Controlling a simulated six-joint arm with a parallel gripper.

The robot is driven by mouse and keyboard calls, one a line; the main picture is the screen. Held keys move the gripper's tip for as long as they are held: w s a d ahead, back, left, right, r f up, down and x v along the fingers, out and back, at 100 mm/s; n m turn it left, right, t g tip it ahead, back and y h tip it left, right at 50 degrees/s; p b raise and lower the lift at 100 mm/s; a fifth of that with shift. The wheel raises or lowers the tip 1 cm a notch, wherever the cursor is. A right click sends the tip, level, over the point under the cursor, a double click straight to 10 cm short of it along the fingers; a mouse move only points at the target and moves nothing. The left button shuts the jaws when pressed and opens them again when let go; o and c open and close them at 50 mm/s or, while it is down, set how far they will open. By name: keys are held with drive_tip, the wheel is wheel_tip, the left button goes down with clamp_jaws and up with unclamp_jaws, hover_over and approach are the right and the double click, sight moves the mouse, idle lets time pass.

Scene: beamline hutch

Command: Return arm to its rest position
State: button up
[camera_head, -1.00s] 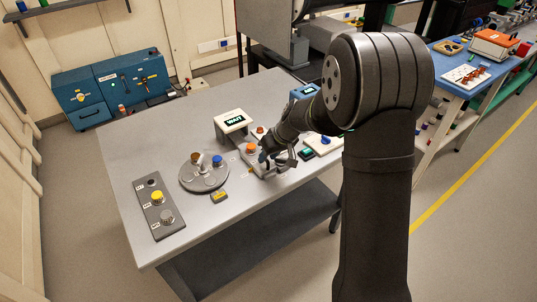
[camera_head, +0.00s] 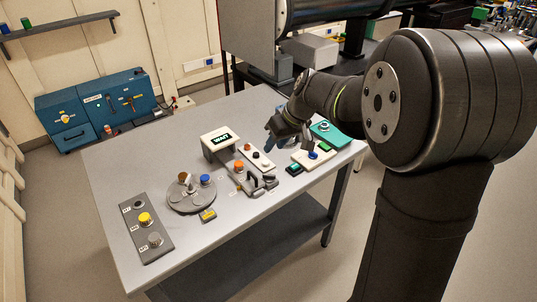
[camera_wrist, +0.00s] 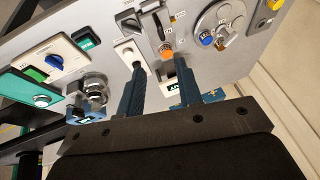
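My gripper (camera_head: 280,122) is above the back right part of the grey table (camera_head: 110,172), right of the box that reads WAIT (camera_head: 215,150). In the wrist view my gripper (camera_wrist: 159,63) has its two dark blue fingers apart, with nothing held between them. The table with its fixtures lies beyond the fingertips. No marker for a rest position shows.
On the table stand an orange-capped fixture (camera_head: 239,164), a round plate (camera_head: 187,204) with a blue cap (camera_head: 205,179), a grey strip (camera_head: 155,246) with a yellow cap (camera_head: 145,219), a white button panel (camera_head: 309,164) and a teal pad (camera_head: 337,139).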

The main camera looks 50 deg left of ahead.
drive_tip(key=shift+v, duration=0.9)
drive_tip(key=shift+f, duration=0.1)
drive_tip(key=x, duration=1.7)
drive_tip(key=shift+a+f, duration=0.15)
drive_tip(key=shift+f, duration=0.05)
drive_tip(key=shift+r, duration=0.15)
